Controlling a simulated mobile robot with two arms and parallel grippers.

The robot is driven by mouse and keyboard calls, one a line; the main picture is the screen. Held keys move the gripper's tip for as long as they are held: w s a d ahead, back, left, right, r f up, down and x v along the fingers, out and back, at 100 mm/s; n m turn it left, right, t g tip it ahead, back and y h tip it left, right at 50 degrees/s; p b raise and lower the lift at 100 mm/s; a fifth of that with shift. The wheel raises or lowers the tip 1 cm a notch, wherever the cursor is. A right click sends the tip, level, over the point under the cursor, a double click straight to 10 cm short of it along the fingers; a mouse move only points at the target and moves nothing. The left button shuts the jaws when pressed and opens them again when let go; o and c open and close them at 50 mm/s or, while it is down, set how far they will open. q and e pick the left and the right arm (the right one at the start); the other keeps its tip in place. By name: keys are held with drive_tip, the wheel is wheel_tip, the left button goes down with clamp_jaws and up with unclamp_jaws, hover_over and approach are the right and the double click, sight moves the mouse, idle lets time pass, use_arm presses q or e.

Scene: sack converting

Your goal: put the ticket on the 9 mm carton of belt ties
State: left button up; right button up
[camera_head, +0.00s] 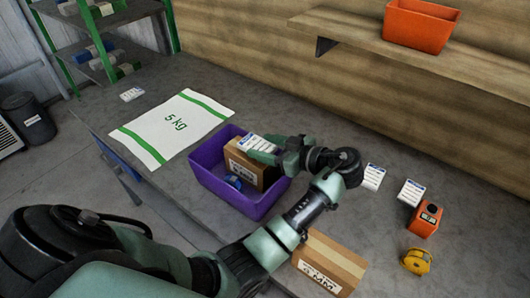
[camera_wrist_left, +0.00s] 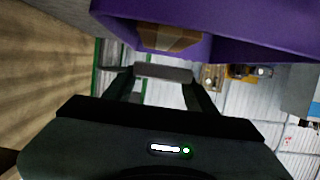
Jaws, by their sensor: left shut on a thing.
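My left gripper (camera_head: 272,152) is shut on a white ticket with a blue band (camera_head: 256,143). The ticket is over a brown carton (camera_head: 246,166) in the purple bin (camera_head: 222,194); I cannot tell whether it touches the carton. In the left wrist view the gripper (camera_wrist_left: 163,73) holds a thin grey edge, with the bin (camera_wrist_left: 245,42) and carton (camera_wrist_left: 168,38) beyond. A second brown carton (camera_head: 336,254) lies at the front of the bench, its label partly readable as "MM"; the digit is unclear. My right gripper is not in view.
A blue item (camera_head: 233,181) is in the bin beside the carton. Two white cards (camera_head: 373,177) (camera_head: 411,192), an orange bottle (camera_head: 426,221) and a yellow tape dispenser (camera_head: 416,262) are at right. An orange bin (camera_head: 420,24) is on the shelf.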

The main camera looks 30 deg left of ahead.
use_arm(q)
drive_tip(key=shift+f, duration=1.5)
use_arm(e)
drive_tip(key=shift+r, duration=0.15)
use_arm(q)
drive_tip(key=o, duration=1.4)
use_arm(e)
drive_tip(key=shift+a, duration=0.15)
